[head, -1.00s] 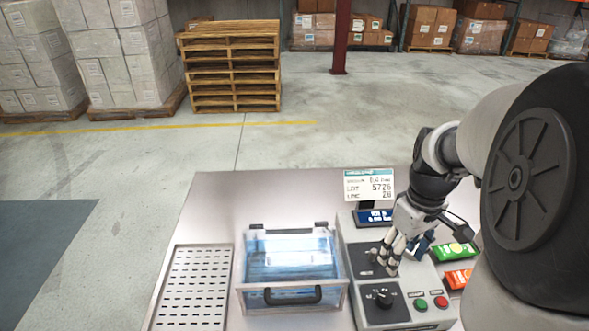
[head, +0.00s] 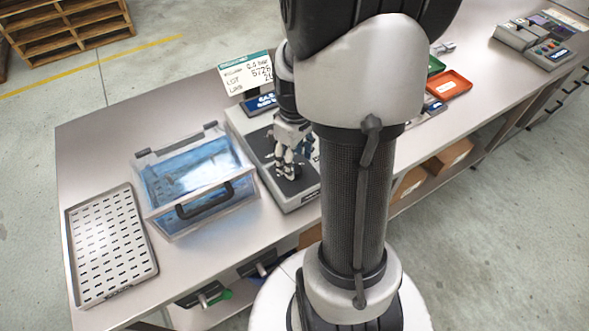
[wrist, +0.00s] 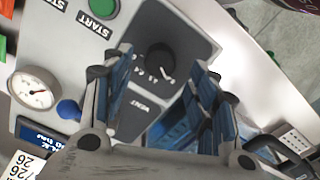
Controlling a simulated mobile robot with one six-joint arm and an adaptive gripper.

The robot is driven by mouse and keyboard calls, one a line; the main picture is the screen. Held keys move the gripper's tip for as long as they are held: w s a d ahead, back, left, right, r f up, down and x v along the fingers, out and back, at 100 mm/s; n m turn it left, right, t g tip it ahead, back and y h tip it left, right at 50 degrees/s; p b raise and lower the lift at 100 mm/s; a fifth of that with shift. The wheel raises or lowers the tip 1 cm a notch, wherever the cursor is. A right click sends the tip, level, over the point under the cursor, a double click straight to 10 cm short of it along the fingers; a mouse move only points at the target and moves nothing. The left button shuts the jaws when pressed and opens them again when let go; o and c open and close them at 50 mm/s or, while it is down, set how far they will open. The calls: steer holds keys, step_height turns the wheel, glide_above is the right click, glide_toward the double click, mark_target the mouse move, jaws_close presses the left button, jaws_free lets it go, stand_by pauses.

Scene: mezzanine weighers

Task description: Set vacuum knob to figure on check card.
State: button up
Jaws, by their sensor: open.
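The vacuum knob (wrist: 160,60) is a black round dial with a scale of figures beside it on a dark plate in the wrist view. A white pointer mark shows on its lower right side. My gripper (wrist: 158,66) is open, with one finger on each side of the knob in this view; I cannot tell whether they touch it. In the head view my gripper (head: 284,166) points down over the panel (head: 240,118) and partly hides it. The check card (head: 247,73) stands behind the panel; its top line reads vacuum with a bar figure, too blurred to be sure.
A clear bin with blue inside (head: 190,185) stands left of the panel. A slotted tray (head: 105,245) lies farther left. Orange (head: 447,85) and green trays are right of my arm. A gauge (wrist: 33,89) and green start button (wrist: 103,8) sit near the knob.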

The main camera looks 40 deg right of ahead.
mark_target(295, 171)
steer(key=shift+f+b, duration=0.45)
steer(key=shift+f, duration=1.35)
steer(key=shift+c, duration=0.5)
steer(key=c, duration=1)
